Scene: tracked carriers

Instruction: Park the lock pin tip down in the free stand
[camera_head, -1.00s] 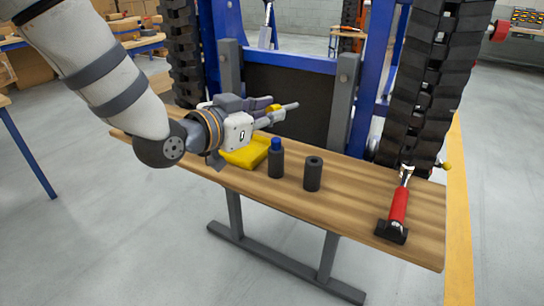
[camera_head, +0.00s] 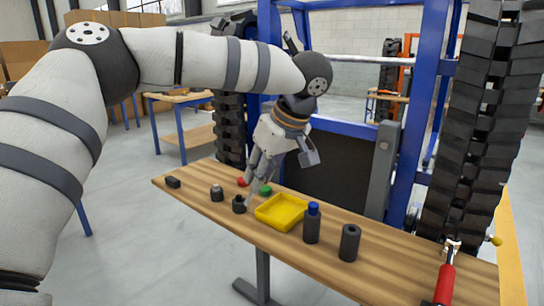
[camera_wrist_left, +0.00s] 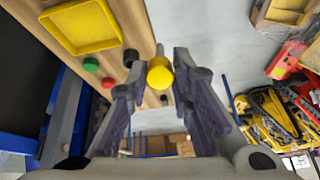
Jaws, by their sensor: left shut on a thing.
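The lock pin has a round yellow head (camera_wrist_left: 160,75) and a grey shaft; its head sits between the fingertips in the left wrist view. My left gripper (camera_head: 258,165) is shut on it, fingers pointing down above the bench's far-left part. The gripper is well left of both. My right gripper is not in view.
A yellow tray (camera_head: 262,217) lies between gripper and stands. Small dark pieces (camera_head: 217,194), a green piece (camera_head: 265,190) and a red piece (camera_head: 242,182) lie near the gripper. A red-handled tool (camera_head: 445,284) is at right. Tracked wheels and a blue frame stand behind.

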